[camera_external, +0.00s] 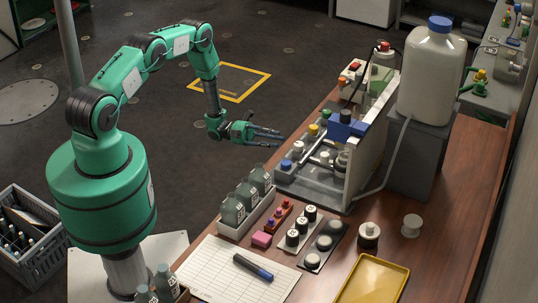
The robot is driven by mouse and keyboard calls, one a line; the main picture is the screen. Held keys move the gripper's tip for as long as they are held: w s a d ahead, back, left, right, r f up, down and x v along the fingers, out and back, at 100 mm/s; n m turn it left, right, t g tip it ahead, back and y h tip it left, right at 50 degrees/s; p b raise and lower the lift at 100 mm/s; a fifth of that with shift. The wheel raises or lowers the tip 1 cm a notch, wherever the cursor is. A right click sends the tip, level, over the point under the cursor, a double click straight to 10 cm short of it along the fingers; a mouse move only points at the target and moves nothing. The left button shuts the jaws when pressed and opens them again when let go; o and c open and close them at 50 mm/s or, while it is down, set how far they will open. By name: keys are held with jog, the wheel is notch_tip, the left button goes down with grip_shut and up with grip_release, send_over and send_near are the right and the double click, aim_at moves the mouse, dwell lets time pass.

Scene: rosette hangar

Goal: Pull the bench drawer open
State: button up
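The wooden bench (455,197) runs from the upper middle to the bottom of the view. Its drawer cannot be made out; the bench's front face is turned away or hidden beneath the top's edge. My gripper (279,137) is on the floor side of the bench, near its front edge and left of the apparatus on top. Its dark fingers point right, toward the bench, with a gap between them. It looks open and empty. Whether it touches anything on the bench front cannot be seen.
A grey apparatus with coloured caps (310,184) stands near the bench's front edge, close to my gripper. A large white jug (431,75) stands behind it. Bottles in a white tray (236,228), a paper sheet (215,272) and a yellow tray (373,280) lie nearer.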

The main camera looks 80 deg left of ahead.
dwell(0.4)
jog(key=b+x, duration=0.1)
jog(key=x, duration=1.2)
jog(key=shift+w+d+r+b, duration=0.15)
jog(key=shift+w+d+b, duration=0.1)
jog(key=shift+d+b, duration=0.05)
grip_shut()
